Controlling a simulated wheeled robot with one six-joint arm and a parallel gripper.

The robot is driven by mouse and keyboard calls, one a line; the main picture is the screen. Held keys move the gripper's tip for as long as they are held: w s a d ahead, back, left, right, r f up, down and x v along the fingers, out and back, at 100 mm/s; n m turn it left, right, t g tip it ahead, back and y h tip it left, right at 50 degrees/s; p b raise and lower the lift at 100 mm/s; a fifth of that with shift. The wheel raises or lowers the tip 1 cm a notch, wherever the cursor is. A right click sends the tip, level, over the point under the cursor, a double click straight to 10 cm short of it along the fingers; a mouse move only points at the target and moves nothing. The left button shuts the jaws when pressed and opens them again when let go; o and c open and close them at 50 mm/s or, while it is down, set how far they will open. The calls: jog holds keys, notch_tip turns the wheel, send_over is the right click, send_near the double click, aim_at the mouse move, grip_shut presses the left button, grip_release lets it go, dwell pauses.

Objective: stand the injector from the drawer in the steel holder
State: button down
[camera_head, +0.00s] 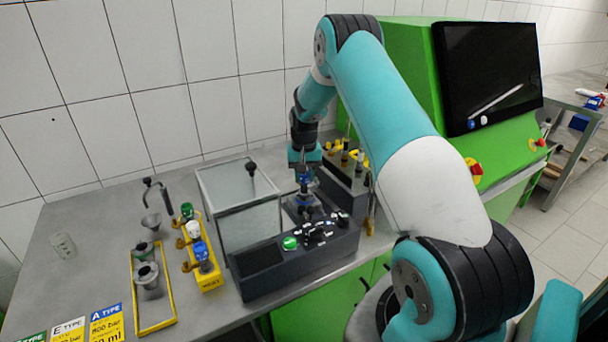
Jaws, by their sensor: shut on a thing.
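My gripper (305,188) points down over the rear part of a dark grey bench unit (262,284), just right of a clear-walled box. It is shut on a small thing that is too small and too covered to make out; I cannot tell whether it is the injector. A grey metal block (343,178) with several upright parts with yellow and black tops stands right behind the gripper, partly hidden by my arm; I cannot tell whether it is the steel holder. No open drawer is clearly visible.
The clear-walled box (240,205) stands close left of my gripper. A green knob (289,243) and black fittings sit on the dark unit. A yellow rack (207,279) and a yellow frame (135,315) are left. A green machine with a screen (488,75) stands right.

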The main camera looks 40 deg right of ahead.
jog(key=shift+f+b, duration=0.3)
jog(key=shift+f, duration=0.1)
dwell(0.7)
jog(key=c, duration=0.7)
grip_release()
jog(key=shift+r, duration=0.1)
jog(key=shift+r+p, duration=2.2)
jog(key=shift+r, duration=1.25)
